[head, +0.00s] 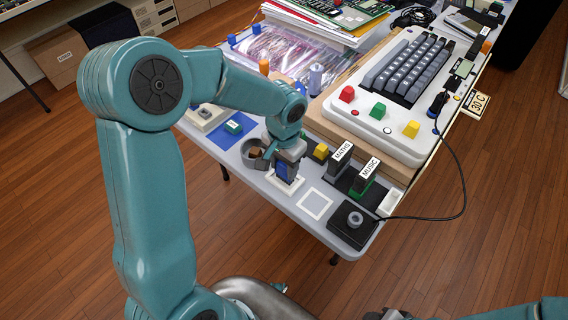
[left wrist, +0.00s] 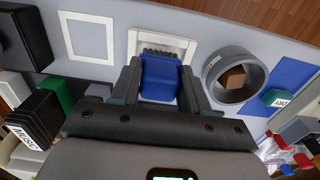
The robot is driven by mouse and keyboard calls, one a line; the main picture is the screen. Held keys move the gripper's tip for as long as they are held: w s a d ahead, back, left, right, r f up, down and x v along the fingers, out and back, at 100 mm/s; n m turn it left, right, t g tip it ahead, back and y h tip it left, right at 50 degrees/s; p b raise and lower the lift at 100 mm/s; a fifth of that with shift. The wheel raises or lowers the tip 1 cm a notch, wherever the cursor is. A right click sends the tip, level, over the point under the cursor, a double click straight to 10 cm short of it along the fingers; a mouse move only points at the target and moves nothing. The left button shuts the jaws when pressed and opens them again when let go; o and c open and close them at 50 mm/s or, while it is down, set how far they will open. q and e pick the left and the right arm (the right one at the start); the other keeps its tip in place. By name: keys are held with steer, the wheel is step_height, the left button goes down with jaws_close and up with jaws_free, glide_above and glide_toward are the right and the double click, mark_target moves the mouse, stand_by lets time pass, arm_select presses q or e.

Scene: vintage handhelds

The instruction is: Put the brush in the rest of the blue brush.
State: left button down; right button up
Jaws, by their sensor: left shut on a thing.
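A blue brush (left wrist: 161,76) with grey bristles is between the fingers of my left gripper (left wrist: 158,82), which is shut on it. In the head view the left gripper (head: 287,160) is low over the front of the table, and the blue of the brush (head: 284,172) shows below it. A white square rest with a raised rim (head: 298,186) lies under the brush, and it also shows in the left wrist view (left wrist: 190,45). The bristles are over or inside this rest; I cannot tell whether they touch its floor. Only a dark part of my right gripper (head: 388,315) shows at the bottom edge.
A grey round cup (left wrist: 240,75) with a brown block stands close beside the left gripper. A white square outline (head: 315,204) is empty on the table. The MATHS (head: 340,158) and MUSIC (head: 366,180) cartridges stand right of the gripper, before a large keyboard machine (head: 400,140).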

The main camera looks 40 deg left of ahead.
arm_select(q)
steer(key=shift+f, duration=0.2)
steer(key=c, duration=0.5)
jaws_free()
steer(key=shift+w, duration=0.15)
steer(key=shift+c, duration=0.2)
steer(key=shift+r, duration=0.3)
step_height(320, 180, up, 12)
steer(key=p, duration=0.1)
steer(key=shift+s+f, duration=0.2)
